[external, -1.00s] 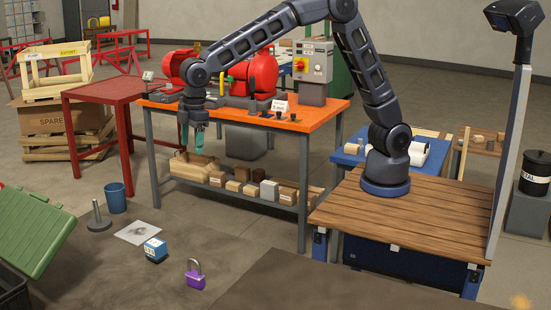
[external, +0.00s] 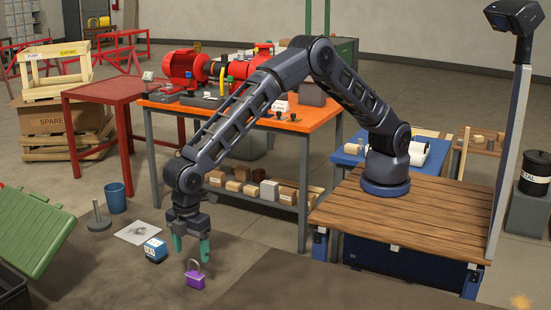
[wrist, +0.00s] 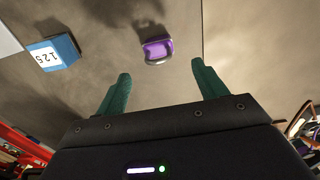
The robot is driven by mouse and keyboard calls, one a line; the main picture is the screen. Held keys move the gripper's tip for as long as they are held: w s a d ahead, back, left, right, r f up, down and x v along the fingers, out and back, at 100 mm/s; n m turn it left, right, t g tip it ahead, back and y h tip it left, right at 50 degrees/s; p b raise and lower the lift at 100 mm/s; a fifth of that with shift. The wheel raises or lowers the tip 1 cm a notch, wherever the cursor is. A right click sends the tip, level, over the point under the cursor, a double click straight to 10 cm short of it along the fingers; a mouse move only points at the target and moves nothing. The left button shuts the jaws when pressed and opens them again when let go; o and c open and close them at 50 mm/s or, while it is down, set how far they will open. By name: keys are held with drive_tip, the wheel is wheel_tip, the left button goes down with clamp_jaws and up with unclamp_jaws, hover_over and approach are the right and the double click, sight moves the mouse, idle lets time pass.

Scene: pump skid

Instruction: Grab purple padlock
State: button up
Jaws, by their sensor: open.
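The purple padlock (external: 195,280) stands on the floor with its grey shackle up, in the lower middle of the external view. In the wrist view the padlock (wrist: 157,49) lies ahead of the fingertips, between their lines and slightly left of centre. My gripper (external: 191,250) points down with its green fingers apart, above the floor and close to the padlock's shackle in the picture. In the wrist view my gripper (wrist: 160,70) is open, with nothing between the fingers. I cannot tell the exact height above the padlock.
A blue box (external: 155,250) with a white label sits left of the padlock and also shows in the wrist view (wrist: 53,53). A grey post on a round base (external: 98,218) and a blue bin (external: 115,198) stand farther left. The orange-topped bench (external: 320,122) is behind.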

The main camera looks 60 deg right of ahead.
sight(195, 273)
drive_tip(key=f, duration=0.9)
drive_tip(key=shift+w+d+f, duration=0.1)
drive_tip(key=shift+d+f, duration=0.05)
drive_tip(key=shift+d, duration=0.1)
drive_tip(key=shift+c, duration=0.4)
drive_tip(key=c, duration=1.1)
